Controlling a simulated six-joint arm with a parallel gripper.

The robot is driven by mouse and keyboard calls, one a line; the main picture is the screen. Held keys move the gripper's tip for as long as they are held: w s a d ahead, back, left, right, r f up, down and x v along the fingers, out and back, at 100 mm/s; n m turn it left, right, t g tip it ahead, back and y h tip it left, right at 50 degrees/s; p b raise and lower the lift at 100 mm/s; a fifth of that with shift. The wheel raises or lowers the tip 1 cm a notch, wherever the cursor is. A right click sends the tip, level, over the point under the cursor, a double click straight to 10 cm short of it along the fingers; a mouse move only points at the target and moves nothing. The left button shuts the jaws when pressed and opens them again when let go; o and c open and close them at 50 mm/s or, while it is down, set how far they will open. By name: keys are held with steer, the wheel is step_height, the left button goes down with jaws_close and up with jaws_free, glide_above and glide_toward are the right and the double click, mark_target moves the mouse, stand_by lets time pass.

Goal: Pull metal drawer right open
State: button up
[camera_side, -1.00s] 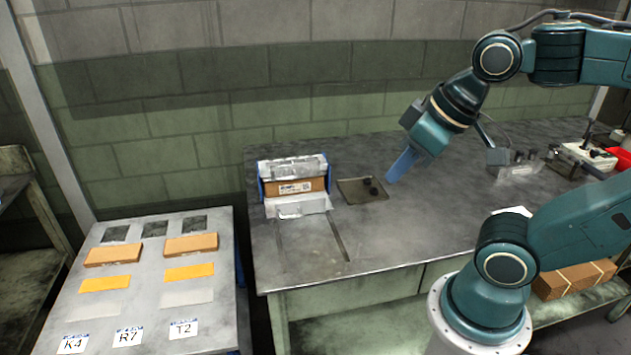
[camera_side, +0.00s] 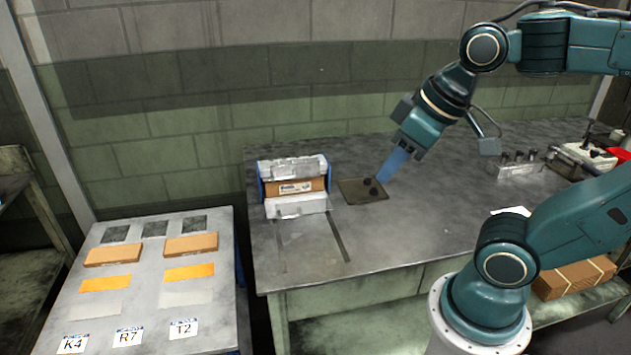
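On the left end of the workbench stands a small box-like former (camera_side: 291,170) with blue sides, a metal top and a brown labelled box (camera_side: 296,187) in its front. A metal front plate (camera_side: 297,206) sits low before it, above two dark rail lines (camera_side: 338,240) on the bench. I cannot tell for certain which part is the right metal drawer. My gripper (camera_side: 385,174) has blue fingers pointing down and left, above the right part of a shallow dark tray (camera_side: 352,196), apart from the former. The fingers look close together, but their gap is not visible.
Dark round pieces (camera_side: 369,186) are in the tray. A bolt rack (camera_side: 518,163) and a clamp device (camera_side: 584,158) stand on the right of the bench. A lower table (camera_side: 140,270) at left holds brown and yellow blocks and labels. The bench middle is clear.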

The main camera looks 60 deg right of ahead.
steer(key=w+d+r+n+g, duration=0.1)
steer(key=w+n+g, duration=0.1)
steer(key=w, duration=0.5)
steer(key=n+g, duration=0.3)
steer(key=n, duration=0.4)
glide_above(287, 208)
steer(key=s+a, duration=0.2)
step_height(287, 208, down, 12)
steer(key=shift+a+r, duration=0.2)
steer(key=shift+f, duration=0.1)
step_height(287, 208, down, 14)
steer(key=shift+r, duration=0.2)
jaws_close()
